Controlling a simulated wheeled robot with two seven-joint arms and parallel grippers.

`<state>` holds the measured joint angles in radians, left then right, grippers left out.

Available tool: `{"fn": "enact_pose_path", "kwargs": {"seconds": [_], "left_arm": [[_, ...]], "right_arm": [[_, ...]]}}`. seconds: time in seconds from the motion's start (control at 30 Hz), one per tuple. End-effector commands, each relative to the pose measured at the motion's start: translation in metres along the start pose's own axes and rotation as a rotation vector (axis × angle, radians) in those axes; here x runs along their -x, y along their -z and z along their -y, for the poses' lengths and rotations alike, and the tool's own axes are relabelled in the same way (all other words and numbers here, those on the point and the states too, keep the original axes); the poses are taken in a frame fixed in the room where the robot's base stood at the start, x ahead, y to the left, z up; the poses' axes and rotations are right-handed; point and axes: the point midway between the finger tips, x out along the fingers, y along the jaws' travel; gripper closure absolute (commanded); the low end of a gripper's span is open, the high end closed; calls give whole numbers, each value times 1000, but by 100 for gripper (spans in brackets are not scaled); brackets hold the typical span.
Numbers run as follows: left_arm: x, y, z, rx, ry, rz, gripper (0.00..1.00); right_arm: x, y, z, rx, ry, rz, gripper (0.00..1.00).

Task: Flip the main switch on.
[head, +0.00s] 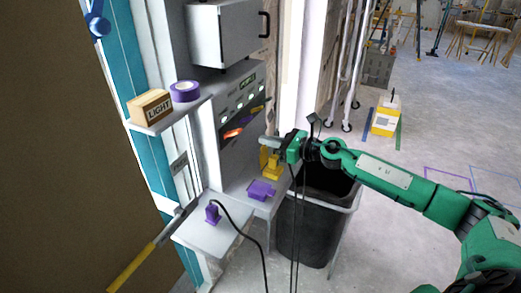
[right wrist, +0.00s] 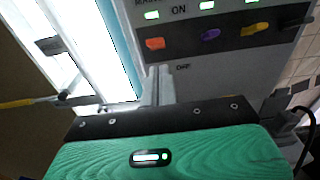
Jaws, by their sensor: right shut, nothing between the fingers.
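The switch panel (head: 243,95) stands upright beneath a grey cabinet. An orange lever (head: 233,133) is the leftmost of its row; it also shows in the right wrist view (right wrist: 155,44), under a partly cut-off label starting "MA". ON is printed above the row and OFF below it. A purple lever (right wrist: 210,34), a yellow lever (right wrist: 255,29) and a dark lever (right wrist: 294,23) continue the row. Whether the orange lever is up or down is unclear. My right gripper (head: 266,143) is shut and empty, its fingertips (right wrist: 160,72) just below the orange lever, apparently apart from it.
A shelf (head: 170,117) left of the panel holds a LIGHT box (head: 150,107) and purple tape (head: 185,91). Below, a lower shelf (head: 215,238) carries a purple plug-like piece (head: 212,213) with a black cable. A dark bin (head: 310,225) stands under my right arm.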

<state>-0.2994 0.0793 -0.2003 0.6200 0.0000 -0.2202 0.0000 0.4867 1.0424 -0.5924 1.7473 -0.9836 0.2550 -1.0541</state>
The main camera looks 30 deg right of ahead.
Motion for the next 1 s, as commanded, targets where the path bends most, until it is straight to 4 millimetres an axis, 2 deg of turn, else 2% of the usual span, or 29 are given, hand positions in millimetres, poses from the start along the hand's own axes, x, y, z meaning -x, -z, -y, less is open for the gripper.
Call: {"fn": "enact_pose_path", "kwargs": {"seconds": [0.27,0.83,0.93,1.0], "left_arm": [[-6,0,0,0,0,-1,64],[-6,0,0,0,0,-1,64],[-6,0,0,0,0,-1,64],[-6,0,0,0,0,0,64]], "right_arm": [[15,-14,0,2,1,0,100],[16,-16,0,-2,0,2,100],[11,-13,-8,-55,4,27,100],[5,-9,-21,-152,18,71,100]]}}
